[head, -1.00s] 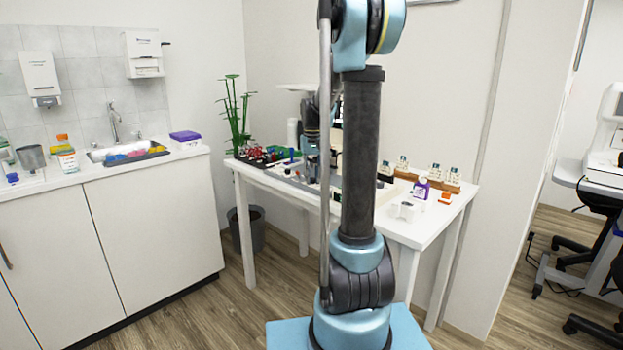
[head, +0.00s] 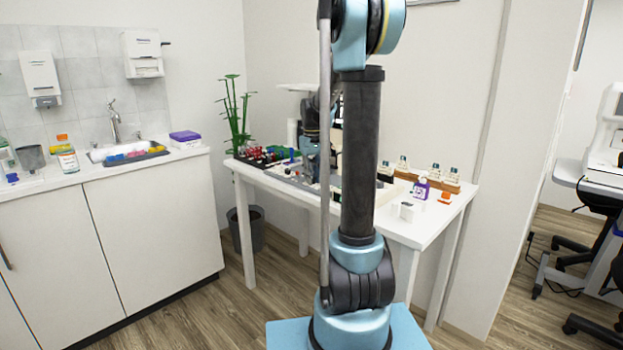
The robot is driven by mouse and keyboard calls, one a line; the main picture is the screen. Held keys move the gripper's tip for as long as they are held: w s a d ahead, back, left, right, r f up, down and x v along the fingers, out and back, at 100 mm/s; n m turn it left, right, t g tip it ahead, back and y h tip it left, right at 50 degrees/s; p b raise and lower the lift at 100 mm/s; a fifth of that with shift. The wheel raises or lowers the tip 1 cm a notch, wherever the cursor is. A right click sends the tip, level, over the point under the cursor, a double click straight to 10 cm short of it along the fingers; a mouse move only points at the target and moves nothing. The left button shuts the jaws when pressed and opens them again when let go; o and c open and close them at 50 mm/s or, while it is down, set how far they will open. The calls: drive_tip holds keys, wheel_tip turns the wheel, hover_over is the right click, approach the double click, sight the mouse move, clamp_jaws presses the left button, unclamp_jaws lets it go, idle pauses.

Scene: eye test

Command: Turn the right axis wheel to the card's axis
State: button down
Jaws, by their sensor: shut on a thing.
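My gripper (head: 313,176) is small and far off in the head view, low over the white table (head: 412,229), just left of my dark arm column. It points down and is shut on what seems to be the right axis wheel. The wheel itself is too small and too covered to make out. The left axis wheel and the card with its axis cannot be told apart from the clutter around the gripper. My arm column hides the middle of the table.
Small red, green and blue items (head: 268,155) crowd the table's left part. A wooden rack (head: 452,187) with several small bottles, a purple bottle (head: 421,188), an orange item (head: 445,197) and a white block (head: 405,211) stand at the right. The front right corner is clear.

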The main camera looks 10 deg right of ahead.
drive_tip(key=c, duration=1.4)
unclamp_jaws()
wheel_tip(320, 180, up, 12)
drive_tip(key=shift+f, duration=0.1)
